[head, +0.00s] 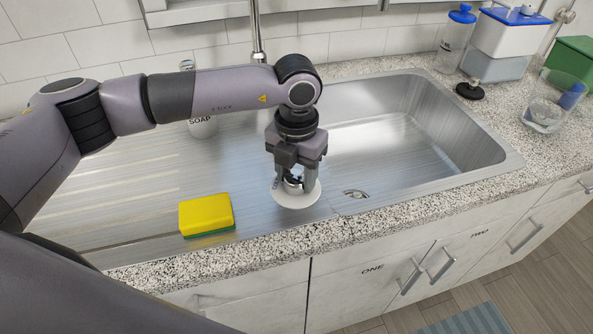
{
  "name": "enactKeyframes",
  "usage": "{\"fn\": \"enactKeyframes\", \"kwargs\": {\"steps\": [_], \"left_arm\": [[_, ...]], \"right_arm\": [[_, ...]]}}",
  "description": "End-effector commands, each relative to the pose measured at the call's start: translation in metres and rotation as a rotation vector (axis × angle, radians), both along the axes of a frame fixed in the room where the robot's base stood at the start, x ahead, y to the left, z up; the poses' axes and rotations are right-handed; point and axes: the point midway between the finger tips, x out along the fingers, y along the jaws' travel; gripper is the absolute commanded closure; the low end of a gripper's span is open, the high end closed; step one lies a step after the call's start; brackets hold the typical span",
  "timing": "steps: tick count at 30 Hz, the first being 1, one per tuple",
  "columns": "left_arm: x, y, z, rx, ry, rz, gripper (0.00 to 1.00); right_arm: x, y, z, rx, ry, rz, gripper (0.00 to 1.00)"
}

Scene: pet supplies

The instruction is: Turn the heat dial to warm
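A round white disc, apparently the heat dial (297,199), lies flat on the steel sink's front part, left of the basin. My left gripper (294,184) points straight down over it, with its fingers on either side of a small grey knob at the disc's middle. The fingers hide much of the knob and the dial's markings, so its setting cannot be read. Whether the fingers touch the knob cannot be told. My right gripper is not in view.
A yellow and green sponge (206,214) lies left of the dial. The soap container (202,126) stands behind my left arm. The empty sink basin (400,135) is to the right. A clear cup (546,112), bottle (456,38) and white container (508,32) stand at the right.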

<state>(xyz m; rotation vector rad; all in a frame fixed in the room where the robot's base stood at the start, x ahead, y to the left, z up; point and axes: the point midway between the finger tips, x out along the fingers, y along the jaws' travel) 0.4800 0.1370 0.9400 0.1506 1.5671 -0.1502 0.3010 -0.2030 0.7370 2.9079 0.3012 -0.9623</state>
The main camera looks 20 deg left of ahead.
Motion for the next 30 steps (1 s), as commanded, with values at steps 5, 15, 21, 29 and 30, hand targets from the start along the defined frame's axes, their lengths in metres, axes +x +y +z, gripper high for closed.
{"fn": "enactKeyframes", "kwargs": {"steps": [5,15,21,29,30], "left_arm": [[0.000,0.000,0.000,0.000,-0.002,0.000,0.83],[0.001,-0.001,-0.002,-0.002,-0.005,-0.053,0.83],[0.001,-0.001,-0.004,-0.002,-0.007,-0.176,0.83],[0.001,-0.002,-0.005,-0.001,-0.008,-0.412,0.83],[0.001,-0.002,-0.005,-0.001,-0.007,-0.450,0.83]], "right_arm": [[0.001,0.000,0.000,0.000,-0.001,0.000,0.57],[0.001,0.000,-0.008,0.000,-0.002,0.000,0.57],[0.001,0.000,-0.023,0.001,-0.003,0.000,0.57],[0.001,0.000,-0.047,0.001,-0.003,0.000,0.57],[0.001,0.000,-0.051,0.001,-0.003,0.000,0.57]]}}
